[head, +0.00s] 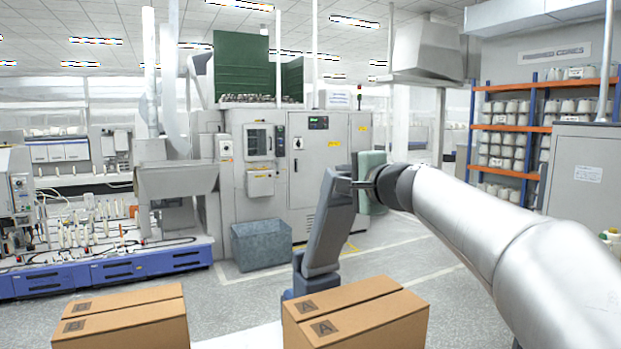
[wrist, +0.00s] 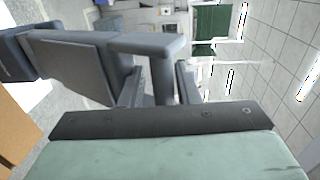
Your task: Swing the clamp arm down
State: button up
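The clamp arm (head: 328,235) is a long grey bar. It stands raised and nearly upright, its top leaning slightly right, on a blue base (head: 298,294) partly hidden behind a cardboard box. My gripper (head: 361,185) reaches in from the right to its upper end. In the wrist view the clamp arm (wrist: 85,62) lies across the upper left, with a grey handle bar (wrist: 162,85) at its end. My gripper's fingers (wrist: 160,82) stand apart on either side of that bar, with narrow gaps showing. Contact with the bar cannot be made out.
A cardboard box marked A (head: 355,318) stands in front of the clamp base. Another box (head: 122,318) stands at the lower left. A pale surface shows between them. A grey bin (head: 261,245), a machine cabinet (head: 318,165) and shelves (head: 512,128) stand farther back.

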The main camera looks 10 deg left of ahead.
jog(key=shift+s+d+f+b, duration=0.5)
jog(key=shift+s+f+b, duration=0.25)
jog(key=shift+b, duration=0.1)
jog(key=shift+s+d+f+b, duration=0.5)
jog(key=shift+s+f+b, duration=0.25)
jog(key=shift+b, duration=0.15)
jog(key=shift+s+d+f+b, duration=0.5)
jog(key=shift+s+f+b, duration=0.15)
jog(key=shift+s+b, duration=0.15)
jog(key=s+d+r, duration=0.4)
jog(key=s+d, duration=0.1)
jog(key=s, duration=0.3)
jog(key=s+f+n+g+h+p, duration=0.1)
jog(key=s+f+n+g+h, duration=0.15)
jog(key=f, duration=0.75)
jog(key=s+f+n+g+h+p, duration=0.1)
jog(key=s+f+n+g, duration=0.15)
jog(key=f, duration=0.85)
jog(key=s+d+f+n+g+h+p, duration=0.1)
jog(key=s+d+f+n+g+h, duration=0.1)
jog(key=s+f, duration=0.8)
jog(key=s+d+f+n+g+h+p, duration=0.2)
jog(key=s+f+n+g, duration=0.3)
jog(key=s+f, duration=0.5)
jog(key=shift+d+f+g+h, duration=0.35)
jog(key=shift+d+g+h, duration=0.3)
jog(key=shift+d+g, duration=0.3)
